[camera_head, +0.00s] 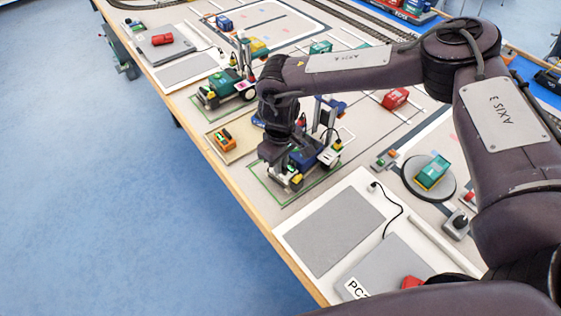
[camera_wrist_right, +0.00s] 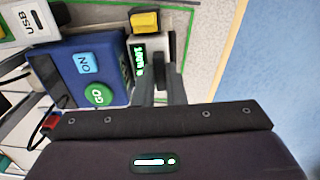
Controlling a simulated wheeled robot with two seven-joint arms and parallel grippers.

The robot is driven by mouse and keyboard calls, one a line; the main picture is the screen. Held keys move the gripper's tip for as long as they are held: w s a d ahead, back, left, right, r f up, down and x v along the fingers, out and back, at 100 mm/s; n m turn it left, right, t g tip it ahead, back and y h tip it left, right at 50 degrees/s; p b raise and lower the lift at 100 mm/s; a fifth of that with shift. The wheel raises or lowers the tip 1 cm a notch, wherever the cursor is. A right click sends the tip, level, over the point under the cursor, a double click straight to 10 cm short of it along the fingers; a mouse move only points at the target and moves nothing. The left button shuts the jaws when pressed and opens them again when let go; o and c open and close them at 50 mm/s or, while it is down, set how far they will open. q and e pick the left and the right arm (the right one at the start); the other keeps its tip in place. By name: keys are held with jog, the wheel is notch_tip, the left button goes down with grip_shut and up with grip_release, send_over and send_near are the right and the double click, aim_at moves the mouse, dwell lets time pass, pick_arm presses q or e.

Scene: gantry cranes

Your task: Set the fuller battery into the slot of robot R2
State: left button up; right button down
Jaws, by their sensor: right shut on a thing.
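My right gripper (camera_head: 277,160) points down over a blue wheeled robot (camera_head: 318,157) in a green-outlined bay. In the right wrist view the fingers (camera_wrist_right: 161,75) are shut on a battery (camera_wrist_right: 152,44) with a lit green display, right beside the robot's blue body (camera_wrist_right: 90,68) with its ON and GO buttons. Whether the battery is seated in a slot or just above it cannot be told. Another battery, orange with a dark top (camera_head: 226,140), lies on a tan pad (camera_head: 244,130). A green wheeled robot (camera_head: 222,90) stands farther back. No R2 label is readable. My left gripper is out of view.
A grey panel (camera_head: 335,230) and a PC-labelled plate (camera_head: 375,270) lie nearer on the table. A round dark turntable (camera_head: 410,180) carries a green and yellow block (camera_head: 432,171). A red block (camera_head: 395,98) lies behind my right arm. The table's wooden edge (camera_head: 235,180) runs close by.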

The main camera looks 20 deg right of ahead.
jog(key=shift+f, duration=0.45)
dwell(0.4)
jog(key=c, duration=1.4)
grip_release()
jog(key=shift+r, duration=0.1)
notch_tip(320, 180, up, 8)
jog(key=shift+f+b, duration=0.25)
jog(key=shift+b, duration=0.5)
